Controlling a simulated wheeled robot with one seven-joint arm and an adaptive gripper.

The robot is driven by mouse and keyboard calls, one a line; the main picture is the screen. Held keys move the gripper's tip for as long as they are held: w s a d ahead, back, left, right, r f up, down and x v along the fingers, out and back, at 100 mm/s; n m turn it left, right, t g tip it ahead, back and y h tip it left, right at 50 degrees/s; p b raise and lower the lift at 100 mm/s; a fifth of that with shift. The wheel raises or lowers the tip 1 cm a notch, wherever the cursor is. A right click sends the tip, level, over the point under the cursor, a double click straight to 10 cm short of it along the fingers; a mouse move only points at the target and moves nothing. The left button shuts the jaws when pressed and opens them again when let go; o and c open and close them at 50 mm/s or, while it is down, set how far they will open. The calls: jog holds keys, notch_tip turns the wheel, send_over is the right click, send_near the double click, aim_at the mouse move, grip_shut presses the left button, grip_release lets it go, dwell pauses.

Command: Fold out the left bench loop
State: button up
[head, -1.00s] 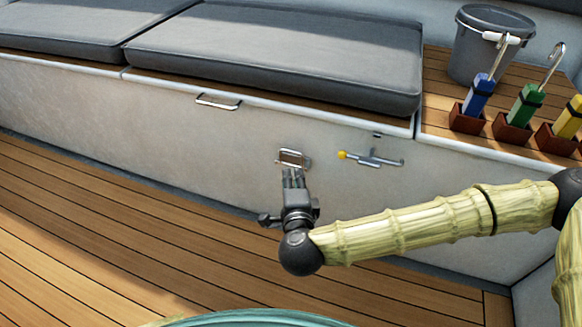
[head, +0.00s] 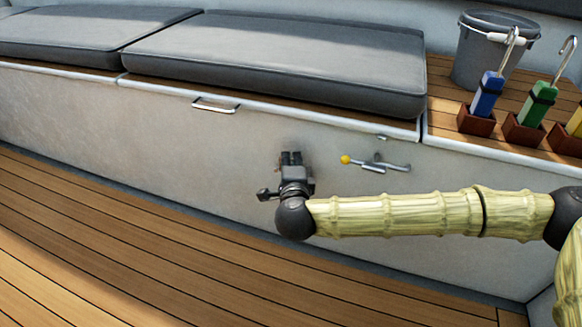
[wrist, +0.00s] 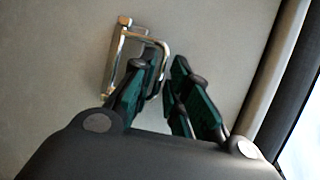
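The metal bench loop (wrist: 146,38) is a shiny bent rod on the pale bench front, seen in the wrist view. It appears to stand out from the wall at an angle. My gripper (wrist: 164,72) is at the loop with its dark green fingers apart. The left finger overlaps the inside of the loop, and the loop's outer bar lies between the fingers; I cannot tell whether either finger touches it. In the head view my gripper (head: 291,157) is against the bench front and hides the loop.
A latch with a yellow knob (head: 346,160) is just right of my gripper. A metal handle (head: 215,105) is at upper left, below the grey cushion (head: 280,60). A bucket (head: 487,55) and colored handles in holders stand at the right. The plank floor (head: 120,240) is clear.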

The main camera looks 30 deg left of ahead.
jog(key=shift+w+a, duration=0.2)
jog(key=shift+w, duration=0.05)
jog(key=shift+c, duration=0.2)
grip_shut()
